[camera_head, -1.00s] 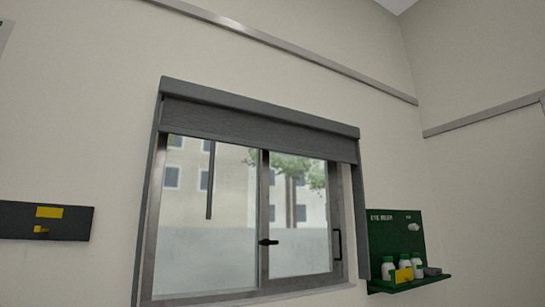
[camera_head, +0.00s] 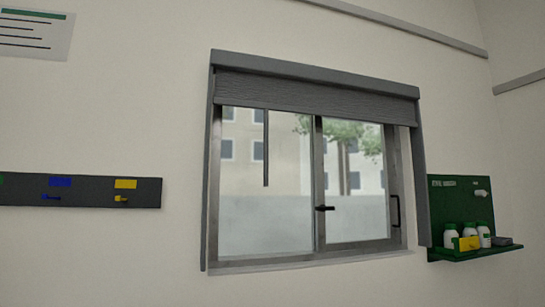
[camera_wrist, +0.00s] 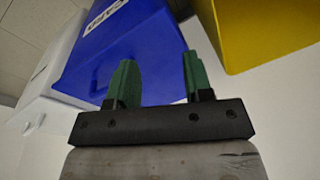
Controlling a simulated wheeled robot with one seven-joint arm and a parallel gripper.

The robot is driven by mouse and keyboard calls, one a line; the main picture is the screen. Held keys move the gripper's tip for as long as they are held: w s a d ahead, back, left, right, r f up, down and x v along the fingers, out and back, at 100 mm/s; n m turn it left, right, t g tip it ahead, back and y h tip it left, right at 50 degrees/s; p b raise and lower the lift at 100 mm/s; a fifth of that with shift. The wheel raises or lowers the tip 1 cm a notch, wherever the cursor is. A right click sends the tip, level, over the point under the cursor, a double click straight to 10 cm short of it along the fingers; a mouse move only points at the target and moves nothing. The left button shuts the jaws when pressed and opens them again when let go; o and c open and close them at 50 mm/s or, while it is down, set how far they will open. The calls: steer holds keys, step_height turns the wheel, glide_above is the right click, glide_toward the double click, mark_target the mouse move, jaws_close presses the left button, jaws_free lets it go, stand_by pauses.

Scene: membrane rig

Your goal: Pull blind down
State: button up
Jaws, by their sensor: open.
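The grey blind (camera_head: 318,92) is rolled up near the top of the window (camera_head: 300,185), under a dark headbox. Only a short strip of it hangs down, and most of the glass below is uncovered. A thin dark rod (camera_head: 266,148) hangs from the blind's left part in front of the glass. My gripper (camera_wrist: 158,80) shows only in the wrist view, with its two green fingers apart and nothing between them. It is not in the head view, so its distance from the blind cannot be told.
In the wrist view, a blue bin (camera_wrist: 125,50), a yellow bin (camera_wrist: 265,35) and a white bin (camera_wrist: 50,85) are near my gripper. A dark wall rail (camera_head: 90,190) is left of the window. A green eyewash shelf (camera_head: 470,252) with bottles is at its right.

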steer(key=w+a+r+n+t+y, duration=0.1)
steer(key=w+a+r+n+y, duration=0.2)
steer(key=w+r, duration=0.7)
steer(key=w+a+r+n+t+y, duration=0.15)
steer(key=w+a+r, duration=0.3)
steer(key=r, duration=1.15)
steer(key=w+a+r+n+t+y, duration=0.15)
steer(key=w+a+r+y, duration=0.35)
steer(key=r, duration=0.8)
steer(key=s+a+r+n+g+y, duration=0.1)
steer(key=s+a+r+n+y, duration=0.15)
steer(key=r, duration=1.35)
steer(key=s+a+r+n+y, duration=0.15)
steer(key=r+n, duration=0.25)
steer(key=r, duration=1.1)
steer(key=s+a+r+n+g+y, duration=0.1)
steer(key=a+r+n+y, duration=0.15)
steer(key=r, duration=1.35)
steer(key=w+a, duration=0.2)
steer(key=a, duration=0.8)
steer(key=shift+f, duration=0.25)
steer(key=shift+c, duration=0.3)
steer(key=shift+s, duration=0.1)
jaws_close()
